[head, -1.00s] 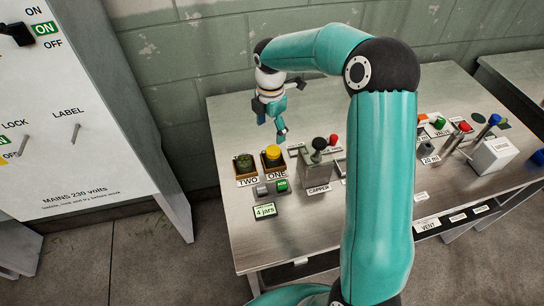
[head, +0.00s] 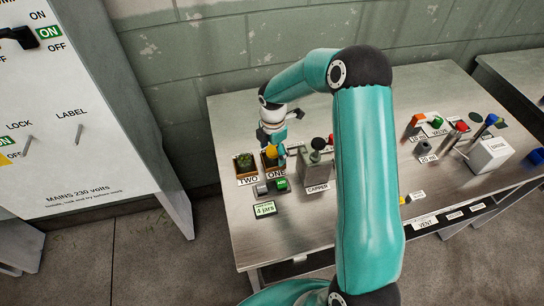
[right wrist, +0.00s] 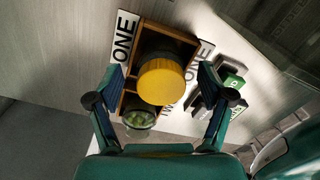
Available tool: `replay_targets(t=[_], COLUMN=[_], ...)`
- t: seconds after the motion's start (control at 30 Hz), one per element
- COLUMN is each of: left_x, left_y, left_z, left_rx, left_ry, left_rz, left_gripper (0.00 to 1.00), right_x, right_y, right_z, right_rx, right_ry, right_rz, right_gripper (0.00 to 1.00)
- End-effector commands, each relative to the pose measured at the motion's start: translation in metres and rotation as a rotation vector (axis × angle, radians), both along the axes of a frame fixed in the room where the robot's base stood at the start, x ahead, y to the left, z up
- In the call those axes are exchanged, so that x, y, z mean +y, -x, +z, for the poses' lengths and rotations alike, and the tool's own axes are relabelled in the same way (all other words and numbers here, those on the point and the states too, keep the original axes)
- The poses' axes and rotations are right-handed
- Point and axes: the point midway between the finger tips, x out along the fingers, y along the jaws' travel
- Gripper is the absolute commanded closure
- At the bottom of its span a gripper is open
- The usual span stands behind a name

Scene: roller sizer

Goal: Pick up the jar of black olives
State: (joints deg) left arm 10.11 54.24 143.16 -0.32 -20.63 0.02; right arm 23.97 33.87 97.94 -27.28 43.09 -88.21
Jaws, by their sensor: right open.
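A jar with a yellow lid (head: 270,153) stands in the wooden holder labelled ONE. In the right wrist view its yellow lid (right wrist: 162,80) lies between my fingers, with a dark body beneath; its contents cannot be made out clearly. A second jar with green contents (head: 244,162) stands in the holder labelled TWO; it also shows in the right wrist view (right wrist: 140,119). My right gripper (head: 279,150) is open over the yellow-lidded jar, one finger on each side, with no contact visible. My left gripper is not in view.
The grey capper (head: 318,163) with its black knob stands just right of the holders. Valves and a white box (head: 490,155) stand farther right. The table's front left is clear.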

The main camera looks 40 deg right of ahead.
Motion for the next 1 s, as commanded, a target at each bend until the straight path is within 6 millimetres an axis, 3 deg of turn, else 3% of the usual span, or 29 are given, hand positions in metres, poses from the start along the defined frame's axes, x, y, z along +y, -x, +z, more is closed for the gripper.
replay_targets(t=[0.07, 0.47, 0.77, 1.0], left_x=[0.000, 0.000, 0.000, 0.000], left_y=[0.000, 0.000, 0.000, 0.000], left_z=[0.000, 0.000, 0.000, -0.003], left_rx=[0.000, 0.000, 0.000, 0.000], left_ry=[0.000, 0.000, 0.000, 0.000], left_rz=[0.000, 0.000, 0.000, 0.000], left_gripper=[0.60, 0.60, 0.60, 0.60], right_x=[0.000, 0.000, 0.000, 0.000], right_y=[0.000, 0.000, -0.001, -0.002], right_z=[0.000, 0.001, 0.002, 0.017], right_rx=[0.000, 0.000, -0.001, -0.003], right_ry=[0.000, 0.000, 0.001, 0.001], right_rz=[0.000, 0.000, 0.001, 0.001], right_gripper=[0.20, 0.87, 0.88, 0.88])
